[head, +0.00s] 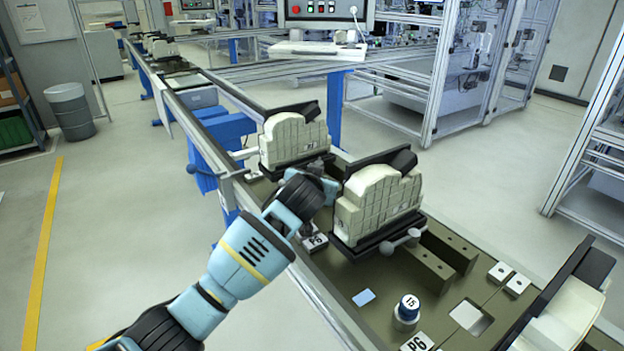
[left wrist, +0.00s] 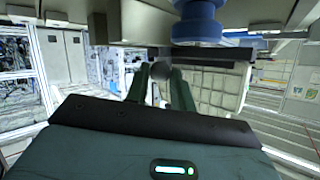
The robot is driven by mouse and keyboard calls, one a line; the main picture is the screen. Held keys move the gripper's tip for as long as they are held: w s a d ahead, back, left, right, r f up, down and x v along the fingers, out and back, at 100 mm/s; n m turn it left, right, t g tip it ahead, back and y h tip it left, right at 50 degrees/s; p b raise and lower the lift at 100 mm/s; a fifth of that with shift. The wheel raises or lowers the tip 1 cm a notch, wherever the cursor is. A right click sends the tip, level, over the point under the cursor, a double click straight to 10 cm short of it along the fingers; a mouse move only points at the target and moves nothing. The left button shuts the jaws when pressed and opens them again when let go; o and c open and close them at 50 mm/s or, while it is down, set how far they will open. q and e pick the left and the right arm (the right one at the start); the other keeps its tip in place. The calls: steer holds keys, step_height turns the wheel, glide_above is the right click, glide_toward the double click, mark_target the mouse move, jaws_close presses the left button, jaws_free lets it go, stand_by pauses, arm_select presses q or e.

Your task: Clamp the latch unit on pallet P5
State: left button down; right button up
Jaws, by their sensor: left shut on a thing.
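Two cream latch units with black clamp bars and bases stand on the line. One is nearer (head: 378,205) and one farther (head: 292,138). My left gripper (head: 322,190) reaches in between them and hides part of that gap. In the left wrist view its two dark green fingers (left wrist: 159,88) are shut around a round dark knob (left wrist: 161,71). A cream ribbed block (left wrist: 217,88) is just right of them. Which unit the knob belongs to is hard to tell. A pallet label (head: 315,242) lies below the gripper; its digit is unclear. My right gripper is out of view.
A lever with a pale ball knob (head: 414,234) sticks out by the nearer unit. A numbered cylinder (head: 407,309), a P6 label (head: 417,342) and another unit (head: 563,318) are nearer me. Open floor lies left of the line.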

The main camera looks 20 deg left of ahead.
arm_select(q)
steer(key=shift+f, duration=0.15)
steer(key=c, duration=1.6)
jaws_free()
steer(key=shift+o, duration=0.6)
steer(key=shift+a, duration=0.1)
